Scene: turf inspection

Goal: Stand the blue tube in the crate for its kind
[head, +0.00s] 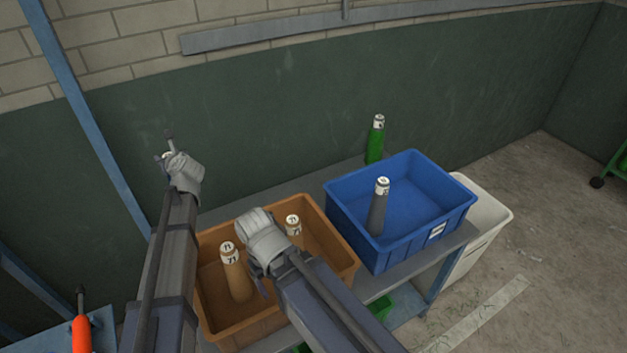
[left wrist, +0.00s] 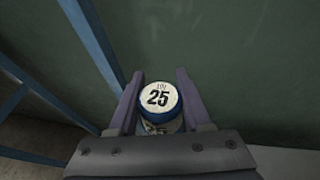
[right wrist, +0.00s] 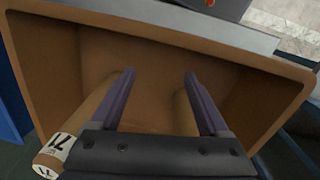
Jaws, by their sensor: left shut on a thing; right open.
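My left gripper (left wrist: 161,74) is shut on the blue tube (left wrist: 158,112), whose white cap reads 25. In the head view my left gripper (head: 168,148) is raised left of the crates, in front of the green wall; the tube is hardly visible there. A blue crate (head: 345,215) stands on the bench with one grey tube (head: 377,212) upright in it. An orange-brown crate (head: 213,240) left of it holds tan tubes (head: 237,275). My right gripper (right wrist: 157,76) is open over this crate, with a tan tube (right wrist: 184,112) near its right finger.
A green tube (head: 375,143) stands on the bench behind the blue crate. A white bin (head: 487,215) is on the floor at the right. Something green is under the bench (head: 405,275). An orange handle (head: 81,335) shows at lower left, near blue posts (head: 85,110).

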